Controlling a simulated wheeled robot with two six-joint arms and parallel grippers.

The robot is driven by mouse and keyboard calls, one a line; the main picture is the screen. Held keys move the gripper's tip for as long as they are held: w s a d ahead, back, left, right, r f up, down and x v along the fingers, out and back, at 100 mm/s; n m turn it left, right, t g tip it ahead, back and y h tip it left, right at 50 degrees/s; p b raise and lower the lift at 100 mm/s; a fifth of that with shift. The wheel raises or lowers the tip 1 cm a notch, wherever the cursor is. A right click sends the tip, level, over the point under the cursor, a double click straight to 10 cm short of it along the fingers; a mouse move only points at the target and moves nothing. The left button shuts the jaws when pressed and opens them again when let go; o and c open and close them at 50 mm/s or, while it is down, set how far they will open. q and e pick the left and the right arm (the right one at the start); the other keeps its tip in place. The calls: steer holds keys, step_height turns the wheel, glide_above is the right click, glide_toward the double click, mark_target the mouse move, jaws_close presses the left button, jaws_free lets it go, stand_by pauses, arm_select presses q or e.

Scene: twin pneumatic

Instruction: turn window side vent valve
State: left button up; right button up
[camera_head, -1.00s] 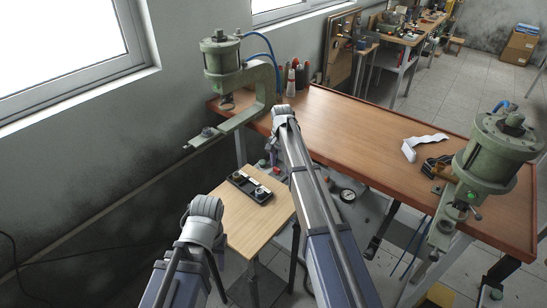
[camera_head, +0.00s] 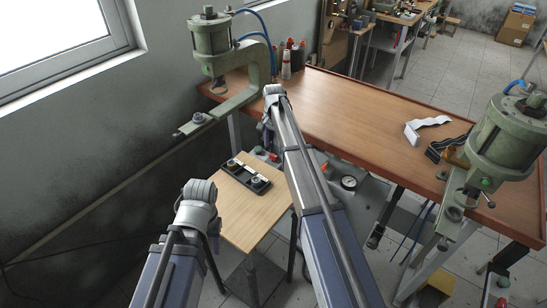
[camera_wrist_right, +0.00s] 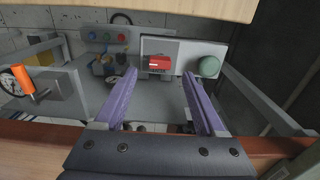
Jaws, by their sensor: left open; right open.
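My right gripper (camera_wrist_right: 160,75) shows two purple fingers, open and empty, pointing at the equipment below the bench edge. Beyond its fingers are a light panel with a red part (camera_wrist_right: 160,63) and a round green knob (camera_wrist_right: 208,67) right of it. An orange handle (camera_wrist_right: 32,82) sits at the left, beside a dark ring. In the head view an orange part (camera_head: 325,168) and a gauge (camera_head: 348,183) show right of my right arm. I cannot tell which part is the window side vent valve. In the head view my arms show, but neither gripper can be made out.
A green press (camera_head: 209,42) stands at the window side and another (camera_head: 508,140) at the right of the wooden bench (camera_head: 360,115). A small wooden table (camera_head: 240,222) carries a black tray (camera_head: 247,177). The bench edge lies close below my right fingers.

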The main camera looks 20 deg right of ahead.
mark_target(273, 155)
step_height(273, 155, down, 5)
steer(key=b, duration=0.3)
steer(key=shift+r+b, duration=0.15)
steer(key=shift+b, duration=0.2)
jaws_close()
